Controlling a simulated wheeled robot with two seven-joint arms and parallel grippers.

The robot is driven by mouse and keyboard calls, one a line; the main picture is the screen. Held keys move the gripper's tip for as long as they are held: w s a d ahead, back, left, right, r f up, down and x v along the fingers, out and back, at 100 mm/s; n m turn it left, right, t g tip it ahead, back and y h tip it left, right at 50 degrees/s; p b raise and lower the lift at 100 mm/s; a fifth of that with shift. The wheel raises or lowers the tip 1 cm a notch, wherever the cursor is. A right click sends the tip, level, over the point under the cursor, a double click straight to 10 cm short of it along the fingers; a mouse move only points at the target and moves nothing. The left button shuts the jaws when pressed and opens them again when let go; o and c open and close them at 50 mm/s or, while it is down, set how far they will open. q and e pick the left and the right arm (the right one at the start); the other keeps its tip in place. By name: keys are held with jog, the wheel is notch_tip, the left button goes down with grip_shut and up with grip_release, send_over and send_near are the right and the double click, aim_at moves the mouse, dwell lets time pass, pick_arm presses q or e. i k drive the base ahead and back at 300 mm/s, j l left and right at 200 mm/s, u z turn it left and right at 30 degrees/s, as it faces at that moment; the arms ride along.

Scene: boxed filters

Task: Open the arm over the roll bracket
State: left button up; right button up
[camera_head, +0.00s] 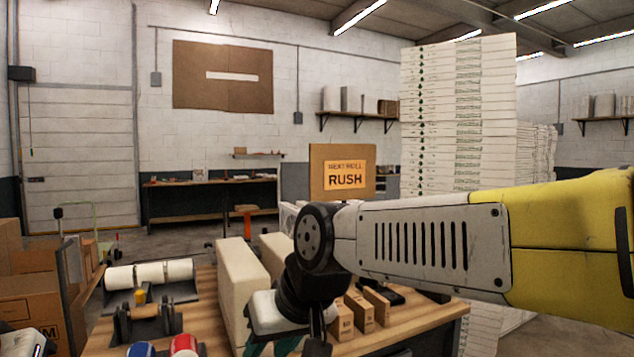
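A dark bracket (148,321) stands on the wooden table at the left, with upright dark side pieces and a small yellow part (140,297) on top. Whether its arm is raised or lowered is not clear at this size. Behind it, several white rolls (150,273) lie in a row on a dark holder. My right arm reaches in from the right across the table. My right gripper (316,346) points down at the bottom edge, right of the bracket and apart from it. Its fingertips are cut off, so its opening cannot be told.
The wooden table (420,318) carries long cream boxes (240,276), small brown cartons (358,306) and blue and red round items (184,345) at its front left. A "RUSH" sign (343,172) stands behind. A tall stack of boxes (458,110) rises at the right.

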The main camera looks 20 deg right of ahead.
aim_at(140, 295)
jog(key=i+l+u, duration=0.15)
jog(key=l+u, duration=0.2)
jog(key=l, duration=0.15)
jog(key=i+l+u, duration=0.1)
jog(key=l+u, duration=0.2)
jog(key=l, duration=0.2)
jog(key=l+u, duration=0.35)
jog(key=l, duration=0.15)
